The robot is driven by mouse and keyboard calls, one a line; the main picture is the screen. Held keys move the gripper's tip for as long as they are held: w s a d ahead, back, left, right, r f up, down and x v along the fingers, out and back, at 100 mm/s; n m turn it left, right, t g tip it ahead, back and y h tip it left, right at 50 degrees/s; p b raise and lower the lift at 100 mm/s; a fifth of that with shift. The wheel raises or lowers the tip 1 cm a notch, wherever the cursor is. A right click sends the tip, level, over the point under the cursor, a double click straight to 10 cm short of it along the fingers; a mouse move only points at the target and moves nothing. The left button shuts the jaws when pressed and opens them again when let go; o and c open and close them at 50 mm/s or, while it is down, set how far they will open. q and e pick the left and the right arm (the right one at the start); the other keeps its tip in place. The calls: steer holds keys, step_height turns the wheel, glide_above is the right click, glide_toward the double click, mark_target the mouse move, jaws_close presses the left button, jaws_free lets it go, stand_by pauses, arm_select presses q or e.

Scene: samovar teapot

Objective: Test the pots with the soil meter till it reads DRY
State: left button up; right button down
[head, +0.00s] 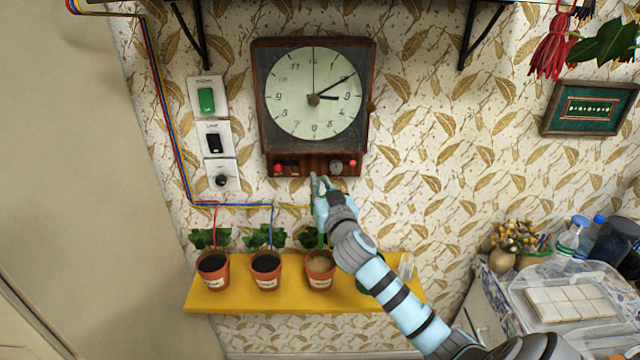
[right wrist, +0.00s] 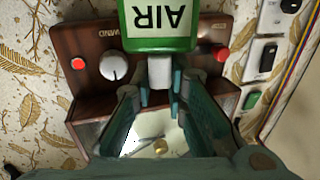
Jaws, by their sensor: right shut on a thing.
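The soil meter (right wrist: 160,18) is a green block with a white face reading AIR, upside down in the right wrist view. My right gripper (right wrist: 160,98) is shut on its pale stem. In the head view this gripper (head: 318,184) is raised just below the wall clock, above the shelf and clear of the soil. Three terracotta pots with white labels stand on the yellow shelf: the left pot (head: 213,270) and middle pot (head: 266,270) have dark soil, the third pot (head: 319,270) paler soil. My left gripper is out of view.
The wooden wall clock (head: 313,95) hangs directly above the gripper, with red buttons below its dial. Switches (head: 214,140) and coloured wires (head: 175,130) are at the left. A cabinet at the right holds bottles (head: 567,240) and a clear tray (head: 530,292).

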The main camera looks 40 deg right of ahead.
steer(key=b, duration=1.2)
glide_above(321, 248)
steer(key=f, duration=1.3)
steer(key=shift+w+d+f, duration=0.15)
steer(key=shift+w+f, duration=0.1)
steer(key=shift+r, duration=0.1)
steer(key=c, duration=1.5)
jaws_free()
steer(key=shift+s, duration=0.1)
